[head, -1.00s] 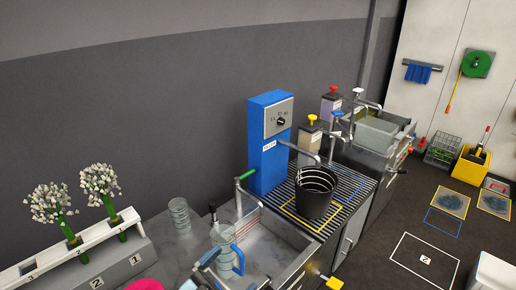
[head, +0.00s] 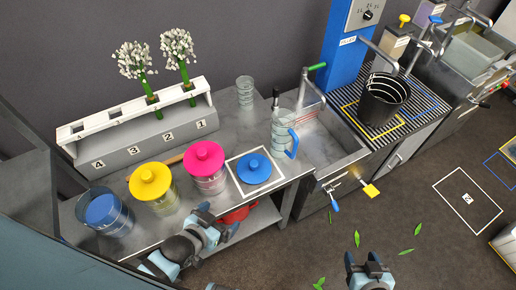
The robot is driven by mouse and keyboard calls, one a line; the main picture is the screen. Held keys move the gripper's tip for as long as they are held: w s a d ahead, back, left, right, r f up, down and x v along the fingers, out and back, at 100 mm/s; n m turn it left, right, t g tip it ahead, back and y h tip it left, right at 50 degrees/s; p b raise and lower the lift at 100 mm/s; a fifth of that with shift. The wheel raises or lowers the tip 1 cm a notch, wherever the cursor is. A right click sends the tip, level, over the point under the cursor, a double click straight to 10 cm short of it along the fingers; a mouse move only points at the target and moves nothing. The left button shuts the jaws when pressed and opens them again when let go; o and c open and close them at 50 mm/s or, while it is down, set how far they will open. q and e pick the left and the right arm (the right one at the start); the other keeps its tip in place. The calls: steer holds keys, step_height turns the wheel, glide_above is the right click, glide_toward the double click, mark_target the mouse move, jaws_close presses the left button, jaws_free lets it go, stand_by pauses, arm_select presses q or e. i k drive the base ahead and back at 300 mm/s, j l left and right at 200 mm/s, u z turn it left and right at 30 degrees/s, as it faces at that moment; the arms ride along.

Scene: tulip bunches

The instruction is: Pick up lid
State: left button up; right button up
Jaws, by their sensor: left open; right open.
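A blue lid (head: 254,168) with a round knob lies on the counter inside a white square outline. A yellow lid (head: 150,181) and a pink lid (head: 204,157) sit on clear jars to its left. A clear jar with blue inside (head: 108,213) stands at the counter's left end; I cannot tell whether the blue is contents or a cover. My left gripper (head: 217,222) is open and empty at the counter's front edge, below and left of the blue lid, not touching it. My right gripper (head: 368,267) is open and empty over the floor at the bottom.
A measuring jug (head: 284,132) with a blue handle stands right of the blue lid, beside the sink (head: 325,140). A numbered rack (head: 150,135) holds white flowers behind the jars. A black bucket (head: 383,98) stands on the grate. A red item (head: 236,214) is on the lower shelf. Leaves lie on the floor.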

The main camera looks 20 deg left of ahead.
mark_target(253, 169)
steer(key=l+u, duration=0.1)
steer(key=u, duration=0.45)
steer(key=l+u, duration=0.35)
steer(key=l, duration=0.15)
steer(key=l+u, duration=0.35)
steer(key=l, duration=0.2)
steer(key=k+l+u, duration=0.15)
steer(key=l, duration=0.95)
steer(key=i+l, duration=0.3)
steer(key=i, duration=0.1)
